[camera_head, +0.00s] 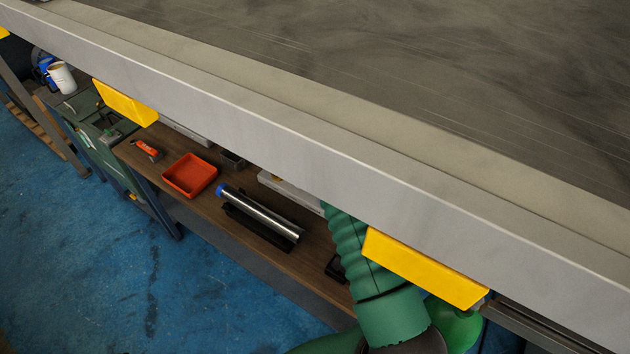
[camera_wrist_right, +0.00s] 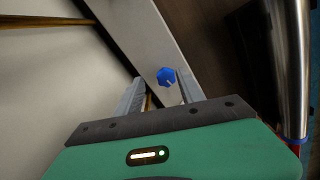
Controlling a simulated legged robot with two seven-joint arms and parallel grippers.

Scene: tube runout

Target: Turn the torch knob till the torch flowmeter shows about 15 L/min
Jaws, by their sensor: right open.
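A small blue knob (camera_wrist_right: 166,77) with a pale pointer mark shows in the right wrist view, on or in front of a light grey panel (camera_wrist_right: 155,35). My right gripper (camera_wrist_right: 161,78) is open, and the knob appears in the gap between its fingertips, nearer the right finger. I see no finger touching it; I cannot tell the depth between them. In the head view the right gripper itself is hidden at the bench edge. No flowmeter or reading can be made out in either view. My left gripper is not in view.
A wide grey bench edge (camera_head: 270,125) with yellow blocks (camera_head: 425,268) crosses the head view. Under it, a wooden shelf (camera_head: 210,225) holds an orange tray (camera_head: 190,175), a blue-capped steel tube (camera_head: 262,214) on a black stand and an orange tool (camera_head: 147,150). Blue floor lies left.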

